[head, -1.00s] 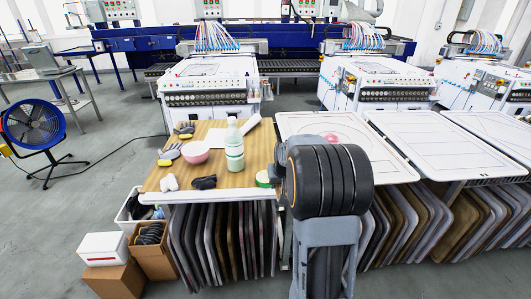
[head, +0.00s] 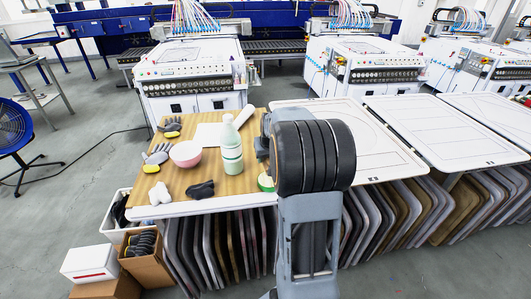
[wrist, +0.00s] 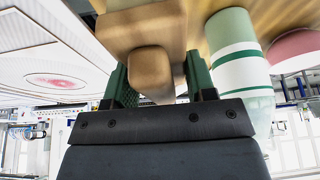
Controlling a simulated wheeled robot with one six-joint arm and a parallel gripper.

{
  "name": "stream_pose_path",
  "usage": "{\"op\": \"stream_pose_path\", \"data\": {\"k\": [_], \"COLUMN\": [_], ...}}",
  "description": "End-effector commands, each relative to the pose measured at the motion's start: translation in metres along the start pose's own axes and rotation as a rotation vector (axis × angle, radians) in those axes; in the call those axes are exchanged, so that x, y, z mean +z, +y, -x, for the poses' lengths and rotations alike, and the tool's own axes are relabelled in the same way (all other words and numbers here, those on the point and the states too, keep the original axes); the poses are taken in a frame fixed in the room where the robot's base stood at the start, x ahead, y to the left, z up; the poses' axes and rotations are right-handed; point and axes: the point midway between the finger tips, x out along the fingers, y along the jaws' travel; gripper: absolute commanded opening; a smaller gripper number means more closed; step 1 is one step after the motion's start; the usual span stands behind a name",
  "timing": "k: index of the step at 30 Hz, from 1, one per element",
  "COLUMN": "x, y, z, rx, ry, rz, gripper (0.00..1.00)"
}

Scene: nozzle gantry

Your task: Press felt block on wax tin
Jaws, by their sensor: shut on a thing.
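The felt block (wrist: 150,66) is a tan-brown block with a narrower part between my gripper's green fingers. My gripper (wrist: 157,72) is shut on it in the wrist view. In the head view my arm hides both the gripper and the block. The wax tin (head: 265,182) is a small round tin with a green side and pale top. It sits near the front right of the wooden table, partly behind my arm. I cannot make it out in the wrist view, so contact between block and tin cannot be told.
A bottle with green bands (head: 231,146) stands near the tin and close beside the gripper in the wrist view (wrist: 238,60). A pink bowl (head: 185,153), gloves (head: 157,154) and a dark cloth (head: 200,190) lie further left. White framed panels (head: 350,140) lie to the right.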

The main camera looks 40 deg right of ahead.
Motion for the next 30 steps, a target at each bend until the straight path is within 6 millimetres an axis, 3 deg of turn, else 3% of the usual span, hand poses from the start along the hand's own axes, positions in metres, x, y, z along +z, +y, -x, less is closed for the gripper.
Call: {"op": "stream_pose_path", "data": {"k": [18,30], "x": [0.02,0.022], "y": [0.005,0.004], "z": [-0.047,-0.053], "rx": [0.004,0.003], "ry": [-0.001,0.0], "rz": [-0.01,-0.008], "gripper": [0.32,0.32]}}
